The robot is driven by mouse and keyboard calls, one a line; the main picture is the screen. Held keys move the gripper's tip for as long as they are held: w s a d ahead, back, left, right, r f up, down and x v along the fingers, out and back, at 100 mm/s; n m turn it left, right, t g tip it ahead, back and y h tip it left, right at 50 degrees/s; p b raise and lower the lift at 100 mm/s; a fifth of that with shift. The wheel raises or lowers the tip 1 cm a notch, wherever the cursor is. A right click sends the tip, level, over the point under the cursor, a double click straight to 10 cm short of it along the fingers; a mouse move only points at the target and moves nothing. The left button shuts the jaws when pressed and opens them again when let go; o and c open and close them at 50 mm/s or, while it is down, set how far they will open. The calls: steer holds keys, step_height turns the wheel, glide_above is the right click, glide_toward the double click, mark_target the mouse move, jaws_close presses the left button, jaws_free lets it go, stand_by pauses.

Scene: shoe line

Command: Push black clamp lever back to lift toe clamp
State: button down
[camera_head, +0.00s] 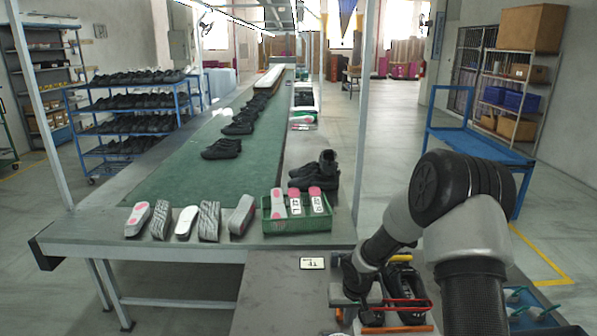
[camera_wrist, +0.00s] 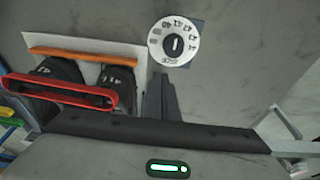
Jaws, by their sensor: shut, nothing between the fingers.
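The clamp fixture holds a pair of black shoes (camera_head: 400,279), which also show in the wrist view (camera_wrist: 117,80). A red looped bar (camera_wrist: 58,91), seemingly the toe clamp, lies across the shoes; it also shows in the head view (camera_head: 407,303). I cannot make out the black clamp lever for certain in either view. My gripper (camera_wrist: 163,97) has its dark fingers together and empty, just right of the shoes in the wrist view and apart from them. In the head view my gripper (camera_head: 356,283) is at the left side of the fixture, partly hidden by my wrist.
An orange bar (camera_wrist: 82,55) edges the fixture's pale plate. A round numbered dial (camera_wrist: 173,43) lies beyond my fingertips. A green crate (camera_head: 297,224) with soles stands on the conveyor table's end.

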steer(key=w+p+v, duration=0.2)
steer(key=p+v, duration=0.3)
steer(key=v, duration=0.3)
steer(key=shift+r+p, duration=0.4)
steer(key=shift+r, duration=0.15)
steer(key=shift+s, duration=0.1)
steer(key=s+d+r+h, duration=0.1)
steer(key=s+r, duration=0.2)
steer(key=r, duration=0.5)
steer(key=s+d+r+t, duration=0.1)
steer(key=s+r, duration=0.3)
steer(key=r, duration=0.3)
steer(key=s+d+r+h, duration=0.1)
steer(key=s+r, duration=0.2)
steer(key=r, duration=0.5)
steer(key=s+a+r+t+y, duration=0.1)
steer(key=s+r, duration=0.3)
steer(key=s, duration=0.6)
steer(key=s+a+r+y, duration=0.1)
steer(key=s+r, duration=0.4)
steer(key=s, duration=0.5)
steer(key=shift+a+t, duration=0.4)
steer(key=shift+a, duration=0.1)
steer(key=shift+a, duration=0.1)
